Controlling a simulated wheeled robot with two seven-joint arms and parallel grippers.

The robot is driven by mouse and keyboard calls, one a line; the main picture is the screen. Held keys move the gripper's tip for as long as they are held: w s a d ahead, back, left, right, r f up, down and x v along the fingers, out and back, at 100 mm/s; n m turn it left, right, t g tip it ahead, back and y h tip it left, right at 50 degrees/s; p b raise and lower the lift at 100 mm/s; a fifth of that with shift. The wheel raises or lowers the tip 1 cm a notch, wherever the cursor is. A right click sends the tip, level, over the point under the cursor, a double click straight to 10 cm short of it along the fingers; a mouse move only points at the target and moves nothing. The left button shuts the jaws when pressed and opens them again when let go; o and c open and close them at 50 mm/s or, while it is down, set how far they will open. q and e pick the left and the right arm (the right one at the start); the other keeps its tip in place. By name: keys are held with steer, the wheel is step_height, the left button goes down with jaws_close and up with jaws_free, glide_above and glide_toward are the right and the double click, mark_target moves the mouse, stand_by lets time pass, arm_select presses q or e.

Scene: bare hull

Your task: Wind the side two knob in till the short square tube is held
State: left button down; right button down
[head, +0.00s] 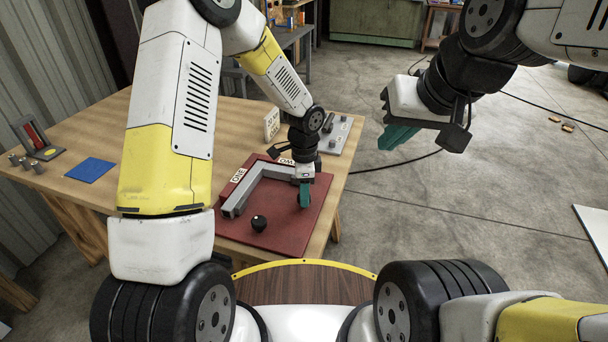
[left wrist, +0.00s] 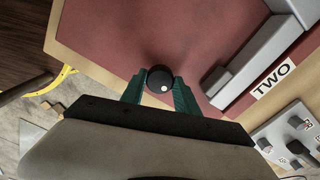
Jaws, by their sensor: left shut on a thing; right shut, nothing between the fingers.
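My left gripper (head: 304,195) is low over the right part of the red board (head: 280,225). In the left wrist view its teal fingers (left wrist: 160,82) are shut on a round black knob (left wrist: 160,76) with a white dot, near the TWO label (left wrist: 272,81). Grey square-section bars (head: 241,192) form an L on the board; I cannot tell which part is the short square tube. They also show in the left wrist view (left wrist: 262,52), with a gap between the knob and the nearest bar. My right gripper (head: 399,137) is shut and empty, raised over the floor.
The board lies on a wooden table (head: 125,130). A blue mat (head: 91,170), grey pegs and a stand with a red part (head: 35,138) are at the left. A grey plate with knobs (head: 339,135) and a white number block (head: 272,124) stand behind the board.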

arm_select(q)
steer(key=shift+w+m, duration=0.1)
steer(key=shift+m, duration=0.7)
steer(key=c, duration=0.9)
jaws_free()
steer(key=shift+r, duration=0.1)
step_height(320, 180, up, 8)
steer(key=shift+f, duration=0.15)
